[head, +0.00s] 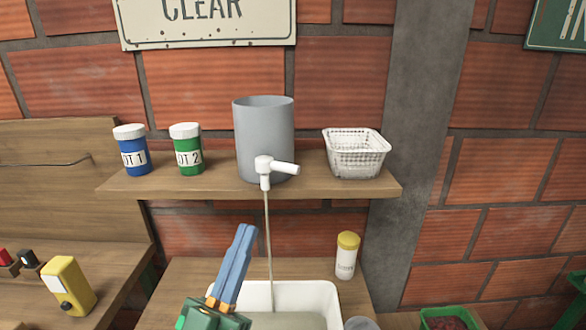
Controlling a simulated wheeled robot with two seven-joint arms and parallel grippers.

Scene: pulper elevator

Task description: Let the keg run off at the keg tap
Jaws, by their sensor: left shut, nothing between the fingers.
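The grey keg (263,130) stands upright on the wooden shelf. Its white keg tap (264,168) is at the front near the bottom, with the lever pointing to the right. A thin pale stream (268,235) runs from the spout down into a white basin (331,292) below, which holds greyish liquid. My left gripper (245,231) has blue fingers pressed together, with nothing between them. It points up, below the shelf and just left of the stream, apart from the tap. My right gripper is not in view.
On the shelf (215,182), a blue jar (132,157) and a green jar (188,157) stand left of the keg. A white basket (356,155) stands to its right. A yellow-lidded jar (346,262) stands behind the basin's right side. A yellow device (69,287) lies at lower left.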

